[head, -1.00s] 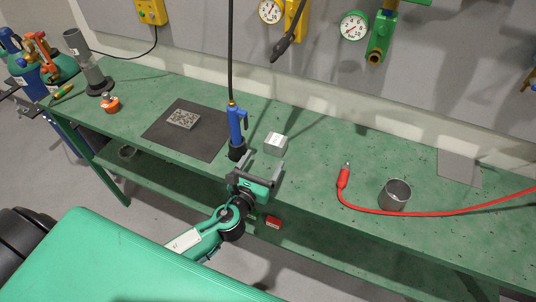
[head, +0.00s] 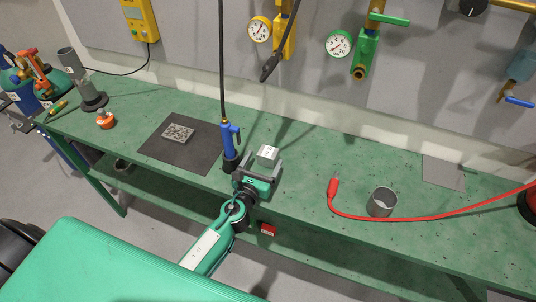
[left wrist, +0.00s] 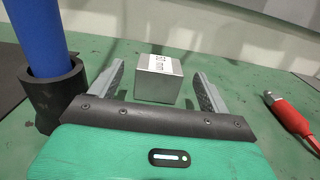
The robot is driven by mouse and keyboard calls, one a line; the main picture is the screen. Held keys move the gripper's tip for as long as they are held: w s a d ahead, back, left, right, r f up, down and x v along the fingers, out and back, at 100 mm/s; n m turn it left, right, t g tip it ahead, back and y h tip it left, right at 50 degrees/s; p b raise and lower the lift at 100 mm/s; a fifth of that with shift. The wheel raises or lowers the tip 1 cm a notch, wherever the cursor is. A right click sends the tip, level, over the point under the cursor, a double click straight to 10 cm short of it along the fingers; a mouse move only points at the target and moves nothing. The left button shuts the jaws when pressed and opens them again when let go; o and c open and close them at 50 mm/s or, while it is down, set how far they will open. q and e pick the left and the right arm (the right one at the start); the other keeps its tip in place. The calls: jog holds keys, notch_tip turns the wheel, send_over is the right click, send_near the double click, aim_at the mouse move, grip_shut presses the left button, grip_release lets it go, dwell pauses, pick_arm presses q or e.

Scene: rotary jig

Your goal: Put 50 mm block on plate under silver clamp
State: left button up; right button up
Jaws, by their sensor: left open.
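The silver-grey block (head: 268,154) with a white label stands on the green bench, beside the blue-handled tool. In the left wrist view the block (left wrist: 158,84) sits between the two grey fingers, its label partly readable as mm. My left gripper (head: 262,166) is open, with a finger on each side of the block and visible gaps to it. A small patterned grey plate (head: 178,132) lies on a dark mat (head: 190,153) left of the tool. A flat grey plate (head: 443,173) lies at the right. I cannot make out a silver clamp. My right gripper is not in view.
The blue tool (head: 229,139) stands in a black holder (left wrist: 59,94) close left of my gripper, with a hose rising from it. A red hose (head: 420,217) and a metal cup (head: 382,202) lie to the right. The bench between the block and red hose is clear.

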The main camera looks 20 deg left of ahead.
aim_at(270, 147)
pick_arm(q)
jog(key=shift+w, duration=0.85)
jog(key=w, duration=0.4)
jog(key=shift+w+d, duration=0.1)
jog(key=shift+w, duration=0.2)
jog(key=shift+c, duration=0.7)
jog(key=c, duration=1.3)
jog(key=shift+r+p, duration=0.15)
jog(key=shift+p, duration=0.15)
